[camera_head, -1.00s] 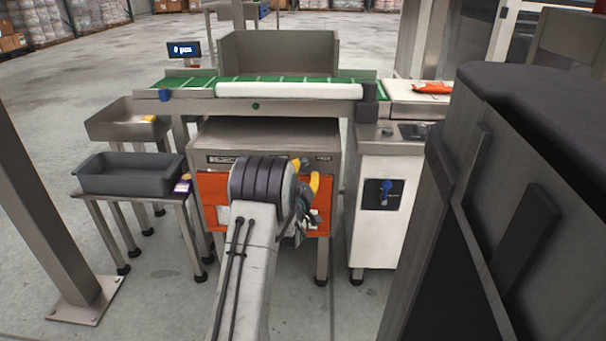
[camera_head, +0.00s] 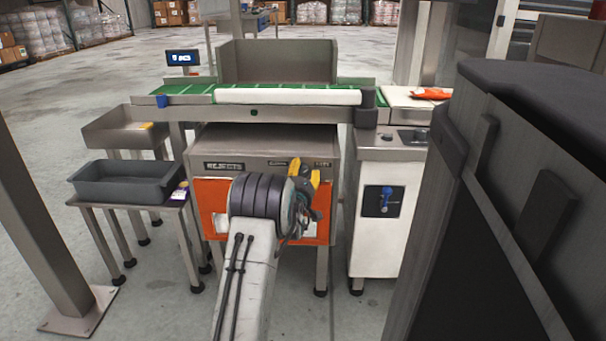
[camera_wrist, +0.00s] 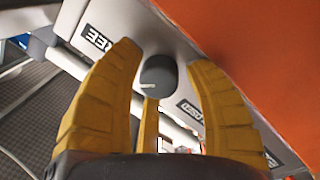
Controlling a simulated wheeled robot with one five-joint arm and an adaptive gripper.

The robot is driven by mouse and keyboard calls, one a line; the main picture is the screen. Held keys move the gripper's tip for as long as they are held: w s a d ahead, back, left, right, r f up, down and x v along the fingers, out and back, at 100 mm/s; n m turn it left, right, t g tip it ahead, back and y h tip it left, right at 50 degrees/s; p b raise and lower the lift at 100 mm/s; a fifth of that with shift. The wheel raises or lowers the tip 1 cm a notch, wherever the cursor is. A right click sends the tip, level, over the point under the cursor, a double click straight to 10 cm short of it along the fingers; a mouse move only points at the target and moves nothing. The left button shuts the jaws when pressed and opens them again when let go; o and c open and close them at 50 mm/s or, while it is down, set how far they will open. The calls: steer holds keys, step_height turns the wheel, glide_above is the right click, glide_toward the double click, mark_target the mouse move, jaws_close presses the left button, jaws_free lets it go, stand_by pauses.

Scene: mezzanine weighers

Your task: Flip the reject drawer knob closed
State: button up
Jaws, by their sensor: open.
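The reject drawer knob (camera_wrist: 158,76) is a dark grey round knob with a short white pointer mark, on a pale panel. In the wrist view it sits between my open yellow fingers (camera_wrist: 162,62); I cannot tell whether they touch it. A dark label ending in "REE" (camera_wrist: 98,38) is at its upper left, and one ending in "SED" (camera_wrist: 190,110) at its lower right. In the head view my gripper (camera_head: 305,176) is at the upper right of the orange drawer front (camera_head: 213,190) of the rejects cabinet (camera_head: 215,140). My gripper hides the knob there.
A green conveyor (camera_head: 190,92) crosses above the cabinet. A white cabinet with a blue-handled switch (camera_head: 385,200) stands on the right. A grey tub (camera_head: 125,180) sits on a stand at left, near a steel post (camera_head: 35,220). Dark machinery (camera_head: 530,160) fills the right foreground.

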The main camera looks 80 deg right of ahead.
steer(key=c, duration=0.9)
steer(key=shift+n, duration=0.8)
steer(key=o, duration=0.9)
steer(key=shift+m, duration=0.3)
